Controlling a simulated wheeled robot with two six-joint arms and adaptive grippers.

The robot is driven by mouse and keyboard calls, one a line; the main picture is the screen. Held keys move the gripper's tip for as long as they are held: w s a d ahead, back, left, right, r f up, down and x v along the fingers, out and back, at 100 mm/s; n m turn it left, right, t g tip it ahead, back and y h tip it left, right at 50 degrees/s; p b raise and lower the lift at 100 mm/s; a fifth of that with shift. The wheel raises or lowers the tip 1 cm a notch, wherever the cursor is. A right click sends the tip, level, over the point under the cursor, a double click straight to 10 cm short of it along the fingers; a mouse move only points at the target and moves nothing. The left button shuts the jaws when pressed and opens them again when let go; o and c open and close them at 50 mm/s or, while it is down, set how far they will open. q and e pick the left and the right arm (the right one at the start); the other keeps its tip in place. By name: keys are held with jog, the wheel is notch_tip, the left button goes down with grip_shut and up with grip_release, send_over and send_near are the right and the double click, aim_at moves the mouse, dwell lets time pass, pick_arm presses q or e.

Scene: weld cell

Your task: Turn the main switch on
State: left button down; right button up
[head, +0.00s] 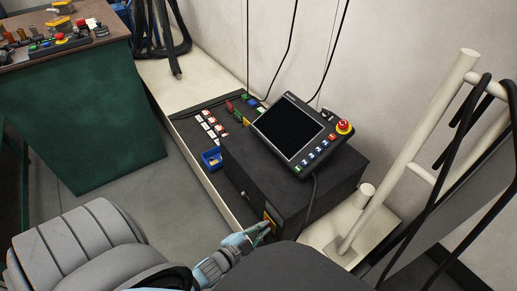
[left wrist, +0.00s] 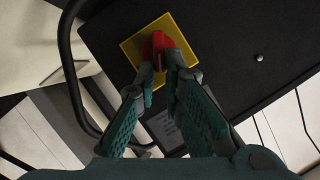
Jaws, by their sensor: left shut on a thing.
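The main switch is a red handle (left wrist: 162,42) on a yellow square plate (left wrist: 137,48), on the front of a black box in the left wrist view. In the head view the yellow plate (head: 270,221) shows low on the front of the black box (head: 278,170). My left gripper (left wrist: 164,68) has its fingertips on both sides of the red handle and is shut on it. In the head view the left gripper (head: 262,231) reaches the plate and hides part of it. My right gripper is in neither view.
A touch-screen pendant (head: 291,128) with a red emergency button (head: 344,127) lies on top of the black box. A pale post (head: 405,150) with hanging cables stands at the right. A green workbench (head: 85,110) is at the left.

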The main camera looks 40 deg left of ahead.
pick_arm(q)
jog(key=m+t+y+b, duration=0.1)
jog(key=m, duration=0.1)
jog(key=f+m+t+y+b, duration=0.1)
jog(key=m+b, duration=0.1)
jog(key=m, duration=0.1)
jog(key=d+f+m+t+b, duration=0.1)
jog(key=m+b, duration=0.1)
jog(key=m, duration=0.1)
jog(key=shift+s+f+y, duration=0.15)
jog(key=shift+s+y, duration=0.05)
jog(key=shift+y, duration=0.2)
jog(key=shift+m+t+b, duration=0.4)
jog(key=shift+m+b, duration=0.15)
jog(key=shift+m, duration=0.05)
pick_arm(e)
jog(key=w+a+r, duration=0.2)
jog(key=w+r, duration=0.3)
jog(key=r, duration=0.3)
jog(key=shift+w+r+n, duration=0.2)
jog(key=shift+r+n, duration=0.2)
